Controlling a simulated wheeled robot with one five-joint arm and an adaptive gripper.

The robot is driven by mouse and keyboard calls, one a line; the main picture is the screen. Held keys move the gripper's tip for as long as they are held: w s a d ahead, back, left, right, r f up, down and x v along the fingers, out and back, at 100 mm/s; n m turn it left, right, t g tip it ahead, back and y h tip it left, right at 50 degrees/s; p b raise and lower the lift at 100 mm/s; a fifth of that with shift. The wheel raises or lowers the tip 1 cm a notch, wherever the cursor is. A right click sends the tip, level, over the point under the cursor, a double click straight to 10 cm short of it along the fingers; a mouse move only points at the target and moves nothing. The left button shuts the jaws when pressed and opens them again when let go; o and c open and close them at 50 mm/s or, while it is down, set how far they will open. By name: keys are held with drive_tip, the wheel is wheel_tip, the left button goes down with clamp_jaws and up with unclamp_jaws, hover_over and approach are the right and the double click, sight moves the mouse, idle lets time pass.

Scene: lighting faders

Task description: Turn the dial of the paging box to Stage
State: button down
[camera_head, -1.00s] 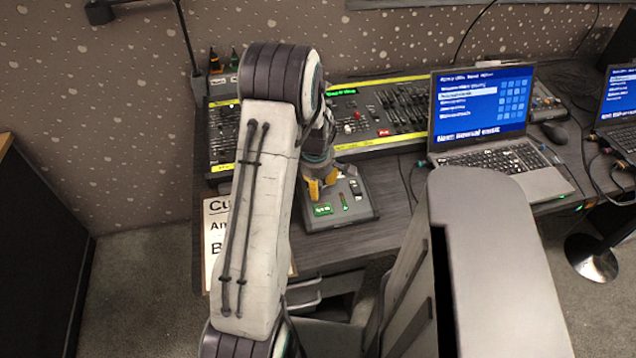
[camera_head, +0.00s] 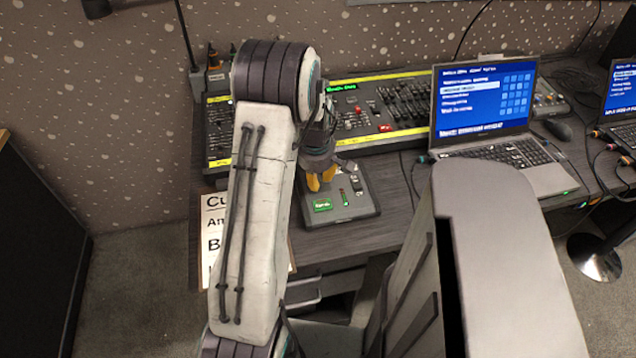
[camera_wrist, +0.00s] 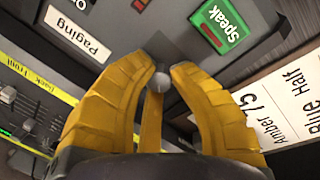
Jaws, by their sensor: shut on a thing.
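The paging box (camera_head: 356,209) is a grey box on the desk in front of the lighting desk. My gripper (camera_head: 318,182) is over the box's upper left part. In the wrist view its yellow fingers (camera_wrist: 160,82) are closed around the dial (camera_wrist: 159,78), of which only a small grey rounded part shows between the tips. The dial's pointer and most of its position labels are hidden or out of frame.
The lighting desk (camera_head: 390,137) with its faders stands just behind the box. An open laptop (camera_head: 487,98) is to the right. A printed sheet (camera_head: 212,262) lies to the left; it also shows in the wrist view (camera_wrist: 285,105). Bare desk (camera_head: 398,217) lies right of the box.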

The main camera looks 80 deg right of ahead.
drive_tip(key=shift+a+f, duration=0.1)
drive_tip(key=c, duration=1.1)
unclamp_jaws()
drive_tip(key=r, duration=0.4)
drive_tip(key=a+r, duration=0.1)
drive_tip(key=r, duration=0.7)
drive_tip(key=shift+a, duration=0.4)
